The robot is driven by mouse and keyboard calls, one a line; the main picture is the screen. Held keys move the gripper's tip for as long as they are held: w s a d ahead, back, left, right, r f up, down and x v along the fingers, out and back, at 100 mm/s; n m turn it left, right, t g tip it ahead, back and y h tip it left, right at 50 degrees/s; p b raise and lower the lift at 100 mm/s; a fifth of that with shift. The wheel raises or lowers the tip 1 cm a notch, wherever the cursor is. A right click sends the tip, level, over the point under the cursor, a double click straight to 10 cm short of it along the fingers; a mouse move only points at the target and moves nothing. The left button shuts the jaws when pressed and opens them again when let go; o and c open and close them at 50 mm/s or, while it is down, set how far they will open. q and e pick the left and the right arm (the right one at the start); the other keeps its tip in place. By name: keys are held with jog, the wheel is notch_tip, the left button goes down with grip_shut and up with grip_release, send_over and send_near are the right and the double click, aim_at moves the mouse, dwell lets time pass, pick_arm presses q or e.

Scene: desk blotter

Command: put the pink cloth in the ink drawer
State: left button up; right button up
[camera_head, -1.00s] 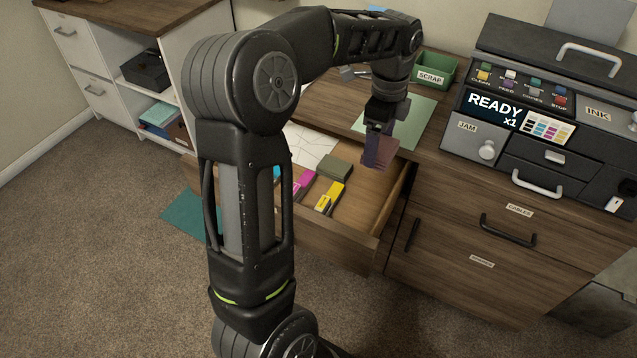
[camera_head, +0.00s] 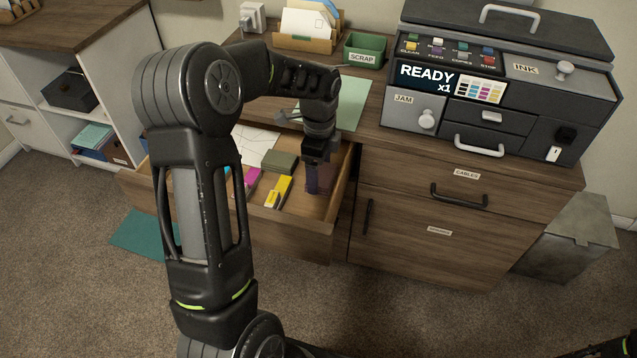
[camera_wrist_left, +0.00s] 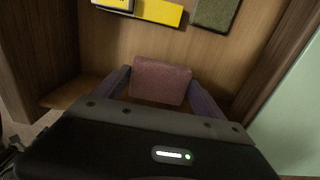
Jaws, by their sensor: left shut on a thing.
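The pink cloth shows as a dull reddish-pink folded piece (camera_wrist_left: 160,80) in the wrist view. In the head view it is a dark, small patch (camera_head: 326,180) at my gripper's tips. My left gripper (camera_head: 317,186) points down and is shut on the cloth, over the right part of the open drawer (camera_head: 285,236). The drawer holds ink-coloured cartridges; no label on its front shows. The cloth is low, within the drawer's outline; whether it touches the bottom I cannot tell. My right gripper is out of view.
In the drawer are a yellow cartridge (camera_head: 279,191), a magenta one (camera_head: 253,180), a grey-green block (camera_head: 280,163) and white paper (camera_head: 254,146). The printer (camera_head: 460,85) and green scrap tray (camera_head: 364,52) stand on top. The drawer's right wall (camera_head: 341,185) is close to my gripper.

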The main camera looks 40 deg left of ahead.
pick_arm(q)
jog(key=shift+f+b, duration=0.45)
jog(key=shift+f, duration=1.8)
jog(key=shift+f, duration=0.1)
jog(key=o, duration=1.3)
jog(key=shift+c, duration=0.2)
notch_tip(320, 180, up, 12)
jog(key=shift+r+p, duration=0.15)
jog(key=shift+p, duration=1.05)
